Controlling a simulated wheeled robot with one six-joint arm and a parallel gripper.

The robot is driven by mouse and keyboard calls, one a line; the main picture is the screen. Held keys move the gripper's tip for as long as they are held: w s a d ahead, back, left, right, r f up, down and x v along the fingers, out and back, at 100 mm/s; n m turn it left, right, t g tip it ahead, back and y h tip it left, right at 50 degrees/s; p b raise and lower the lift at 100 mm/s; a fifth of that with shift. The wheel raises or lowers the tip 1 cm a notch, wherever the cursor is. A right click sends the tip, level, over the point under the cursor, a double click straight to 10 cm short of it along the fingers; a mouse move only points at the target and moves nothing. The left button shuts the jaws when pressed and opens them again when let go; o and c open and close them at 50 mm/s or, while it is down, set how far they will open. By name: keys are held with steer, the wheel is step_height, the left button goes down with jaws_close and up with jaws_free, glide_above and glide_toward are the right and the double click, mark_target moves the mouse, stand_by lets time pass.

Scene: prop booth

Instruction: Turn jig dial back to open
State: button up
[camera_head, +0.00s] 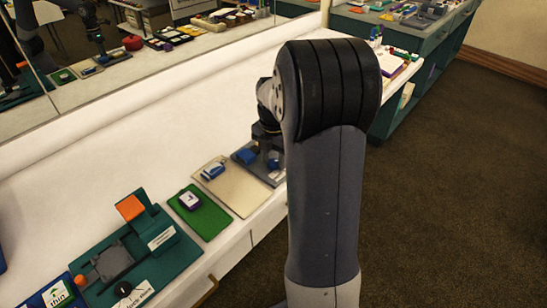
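My gripper (267,143) is low over the counter, mostly hidden behind my own arm. Its fingers are too small and covered to tell open from shut. Beneath it is a dark grey fixture plate (265,176) with blue parts (246,156) on it, partly covered by my arm. I cannot tell whether the gripper touches it. At lower left a green fixture (160,262) carries a grey block, an orange-topped post (130,207) and a round black knob (122,289) beside a white dial label (136,296). I cannot tell which fixture is the jig.
A beige board (233,191) with a blue item and a green board (208,219) with a purple-and-white block lie between the fixtures. A mirror (150,55) runs behind the white counter. Carpeted floor (465,180) is clear at right. Another green bench stands at the back.

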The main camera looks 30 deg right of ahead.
steer(key=c, duration=0.7)
steer(key=shift+c, duration=0.2)
steer(key=shift+m, duration=0.3)
steer(key=m+p, duration=0.1)
steer(key=m, duration=0.1)
steer(key=shift+r+m+p, duration=0.15)
steer(key=shift+m+p, duration=0.15)
steer(key=shift+p, duration=0.05)
steer(key=m+p, duration=0.1)
steer(key=m, duration=0.3)
steer(key=shift+m+p, duration=0.3)
steer(key=m+p, duration=0.1)
steer(key=m, duration=0.5)
steer(key=shift+p, duration=0.3)
steer(key=m, duration=0.6)
steer(key=shift+p, duration=0.4)
